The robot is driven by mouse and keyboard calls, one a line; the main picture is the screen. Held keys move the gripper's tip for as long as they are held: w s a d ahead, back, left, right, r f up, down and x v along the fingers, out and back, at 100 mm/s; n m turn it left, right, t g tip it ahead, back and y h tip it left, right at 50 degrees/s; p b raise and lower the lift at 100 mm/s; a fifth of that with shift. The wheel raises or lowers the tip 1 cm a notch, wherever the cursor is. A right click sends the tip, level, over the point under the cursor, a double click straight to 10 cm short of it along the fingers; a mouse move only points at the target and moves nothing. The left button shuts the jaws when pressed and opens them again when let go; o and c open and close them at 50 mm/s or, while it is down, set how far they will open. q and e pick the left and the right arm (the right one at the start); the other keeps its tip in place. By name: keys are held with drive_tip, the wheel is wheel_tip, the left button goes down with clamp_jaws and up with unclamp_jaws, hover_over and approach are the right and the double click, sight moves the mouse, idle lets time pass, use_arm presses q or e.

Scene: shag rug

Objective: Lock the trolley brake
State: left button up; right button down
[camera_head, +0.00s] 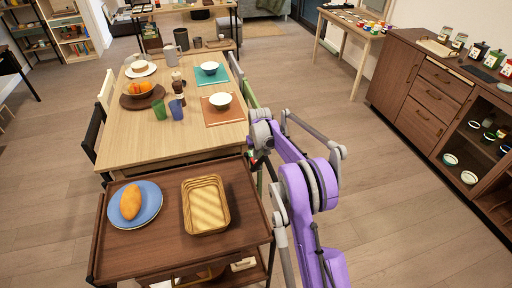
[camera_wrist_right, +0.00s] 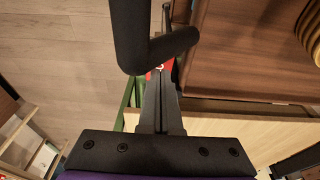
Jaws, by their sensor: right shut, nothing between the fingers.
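The dark wood trolley (camera_head: 158,248) stands in the foreground. The trolley also shows at the right of the right wrist view (camera_wrist_right: 235,45). My right gripper (camera_head: 260,162) is low at the trolley's far right corner, partly hidden by my purple arm. In the right wrist view, my right gripper (camera_wrist_right: 166,72) has its fingers together with nothing between them. A small red part (camera_wrist_right: 157,71) shows right at the fingertips, mostly hidden; I cannot tell if they touch it. A thick black bent bar (camera_wrist_right: 140,42) crosses in front of it. My left gripper is out of view.
On the trolley are a blue plate (camera_head: 149,212) with a bread roll (camera_head: 131,201) and a wicker basket (camera_head: 206,204). A set dining table (camera_head: 140,140) stands just behind. A dark cabinet (camera_head: 420,85) is at the right, with free floor (camera_head: 390,200) before it.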

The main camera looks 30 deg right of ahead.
drive_tip(key=shift+s+f, duration=0.15)
drive_tip(key=shift+f, duration=0.25)
drive_tip(key=shift+s+a+f+b, duration=0.1)
drive_tip(key=shift+s+f+b, duration=0.25)
drive_tip(key=shift+f+b, duration=0.15)
drive_tip(key=shift+s+r, duration=0.1)
drive_tip(key=shift+r, duration=0.2)
drive_tip(key=shift+r+p, duration=0.35)
drive_tip(key=shift+r, duration=0.4)
drive_tip(key=shift+r, duration=0.1)
